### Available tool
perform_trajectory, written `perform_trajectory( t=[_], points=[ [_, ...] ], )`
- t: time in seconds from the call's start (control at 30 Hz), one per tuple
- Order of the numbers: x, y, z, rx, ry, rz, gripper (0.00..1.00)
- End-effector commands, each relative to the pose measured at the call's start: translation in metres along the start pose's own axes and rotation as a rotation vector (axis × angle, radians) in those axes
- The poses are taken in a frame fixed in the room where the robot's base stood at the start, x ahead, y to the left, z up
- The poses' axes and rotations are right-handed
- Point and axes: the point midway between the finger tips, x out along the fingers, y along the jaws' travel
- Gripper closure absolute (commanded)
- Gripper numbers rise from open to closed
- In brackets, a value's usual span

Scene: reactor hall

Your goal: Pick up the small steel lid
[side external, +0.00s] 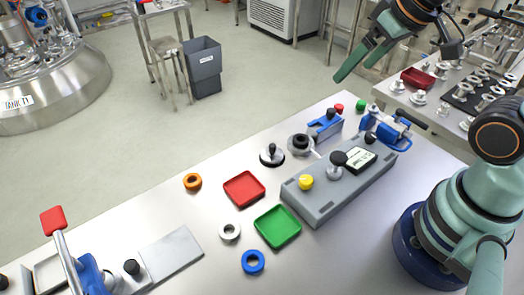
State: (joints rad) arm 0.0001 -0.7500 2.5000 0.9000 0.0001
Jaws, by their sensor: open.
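The small steel lid (265,159) looks to be the round silver disc with a black knob, lying flat on the steel bench (130,222) behind the red tray. My gripper (356,70) has green fingers and is raised high at the upper right, well above and to the right of the lid. It is open, with nothing visible between its fingers. The lid is in full view and untouched.
A steel piece with a black ring (300,142) stands close right of the lid. A grey fixture box (325,200) with knobs, a red tray (244,188), a green tray (278,227) and loose rings lie nearby.

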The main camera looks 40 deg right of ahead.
Motion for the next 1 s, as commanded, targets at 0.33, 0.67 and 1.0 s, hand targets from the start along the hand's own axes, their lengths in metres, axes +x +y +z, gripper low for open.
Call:
perform_trajectory(
  t=[0.33, 0.67, 1.0],
  points=[
    [0.0, 0.0, 0.0, 0.0, 0.0, 0.0, 0.0],
    [0.0, 0.0, 0.0, -0.004, -0.001, 0.0, 0.0],
    [0.025, -0.025, -0.024, -0.456, -0.126, -0.057, 0.0]
  ],
)
